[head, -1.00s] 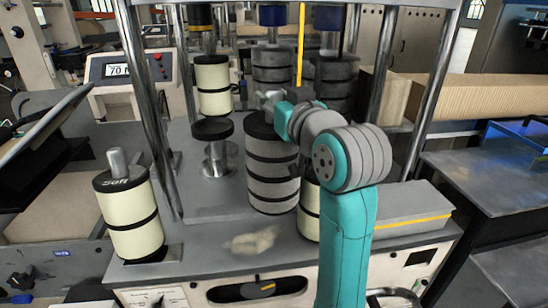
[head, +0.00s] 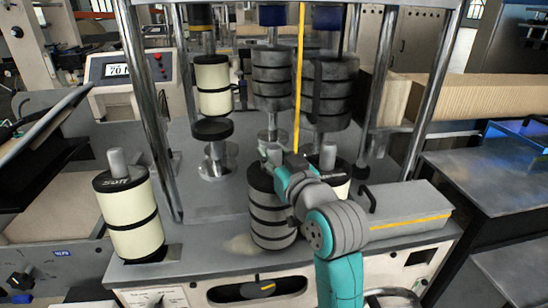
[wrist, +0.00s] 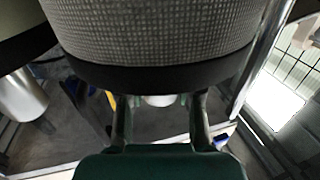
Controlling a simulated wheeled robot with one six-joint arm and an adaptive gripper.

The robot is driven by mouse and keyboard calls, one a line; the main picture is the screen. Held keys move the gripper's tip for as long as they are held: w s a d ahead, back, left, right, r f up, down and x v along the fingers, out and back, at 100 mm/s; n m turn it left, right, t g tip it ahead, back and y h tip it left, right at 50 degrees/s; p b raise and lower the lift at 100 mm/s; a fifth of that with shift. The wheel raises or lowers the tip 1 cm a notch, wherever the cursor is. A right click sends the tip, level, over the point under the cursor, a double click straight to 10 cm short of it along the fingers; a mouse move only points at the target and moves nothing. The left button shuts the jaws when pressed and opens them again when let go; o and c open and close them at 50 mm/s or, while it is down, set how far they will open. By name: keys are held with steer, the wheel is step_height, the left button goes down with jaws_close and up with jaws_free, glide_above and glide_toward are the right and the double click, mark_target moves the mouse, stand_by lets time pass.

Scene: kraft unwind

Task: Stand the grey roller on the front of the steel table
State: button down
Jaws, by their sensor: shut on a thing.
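The grey roller (head: 272,218), with black bands, is upright over the front of the steel table (head: 195,243). My gripper (head: 277,165) is at its top end and shut on it. In the wrist view the roller (wrist: 160,45) fills the upper part, and my gripper's fingers (wrist: 160,108) close on its pale end peg. The roller's base is low, near the table's front edge; I cannot tell whether it touches the top. My arm covers part of its right side.
A cream roller (head: 130,213) stands at the front left. Another cream roller (head: 343,188) is partly behind my arm. A grey block (head: 405,207) lies at the right. Three rollers hang behind: cream (head: 212,84), grey (head: 272,80) and dark grey (head: 334,92). Bare table lies left of the held roller.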

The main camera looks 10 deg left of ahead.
steer(key=shift+f, duration=0.25)
steer(key=c, duration=0.8)
jaws_free()
steer(key=shift+f, duration=0.15)
steer(key=shift+o, duration=0.2)
steer(key=shift+s+d, duration=0.1)
steer(key=shift+s, duration=0.1)
steer(key=v, duration=1.1)
steer(key=shift+s+d, duration=0.2)
steer(key=shift+s, duration=0.1)
